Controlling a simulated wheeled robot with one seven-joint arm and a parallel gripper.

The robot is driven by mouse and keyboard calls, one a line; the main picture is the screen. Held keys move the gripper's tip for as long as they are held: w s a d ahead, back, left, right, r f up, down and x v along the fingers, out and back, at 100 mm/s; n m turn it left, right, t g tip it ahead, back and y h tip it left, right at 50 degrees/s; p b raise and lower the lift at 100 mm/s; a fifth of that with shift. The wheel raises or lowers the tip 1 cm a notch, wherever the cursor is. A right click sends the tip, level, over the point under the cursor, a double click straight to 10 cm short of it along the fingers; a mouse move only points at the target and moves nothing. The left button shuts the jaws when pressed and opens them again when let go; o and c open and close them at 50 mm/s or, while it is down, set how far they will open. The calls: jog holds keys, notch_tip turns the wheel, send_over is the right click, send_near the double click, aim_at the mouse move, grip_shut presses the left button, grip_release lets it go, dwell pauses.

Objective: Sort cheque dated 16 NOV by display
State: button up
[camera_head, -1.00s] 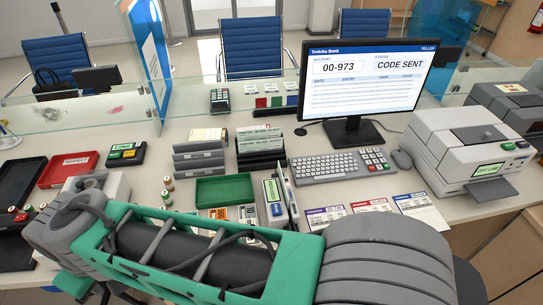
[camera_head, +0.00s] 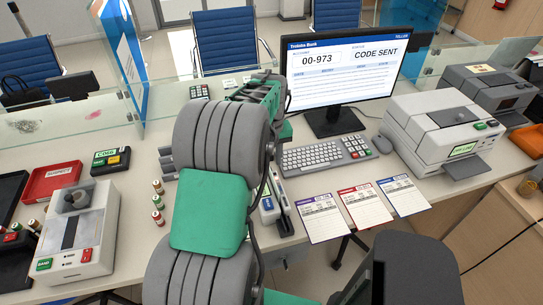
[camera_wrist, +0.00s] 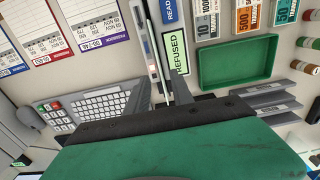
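The monitor (camera_head: 345,65) shows 00-973 and CODE SENT. Three printed sheets with purple, red and blue headers lie on the counter: purple (camera_head: 317,217), red (camera_head: 363,206) and blue (camera_head: 403,196). They show upside down in the wrist view, with several NOV lines on the purple sheet (camera_wrist: 96,22). I cannot make out a cheque dated 16 NOV. My gripper (camera_wrist: 163,88) points down by a thin upright strip and a green display reading REFUSED (camera_wrist: 179,52). Its fingers look narrow and dark; whether they hold a thin sheet is unclear. My arm hides the gripper in the head view.
A green tray (camera_wrist: 240,62) lies beside labelled bundles (camera_wrist: 208,22). The keyboard (camera_head: 310,157) and the grey machine (camera_head: 440,132) stand right. A red tray (camera_head: 58,180), a stamping device (camera_head: 75,235) and small cylinders (camera_head: 158,203) stand left. Glass panels line the far edge.

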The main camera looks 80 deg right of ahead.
notch_tip(320, 180, down, 8)
jog(key=shift+r+p, duration=0.15)
jog(key=shift+p, duration=0.55)
jog(key=shift+c, duration=0.5)
grip_shut()
jog(key=shift+r, duration=0.1)
notch_tip(320, 180, up, 11)
jog(key=p, duration=0.7)
jog(key=shift+r, duration=0.15)
dwell(0.8)
dwell(0.4)
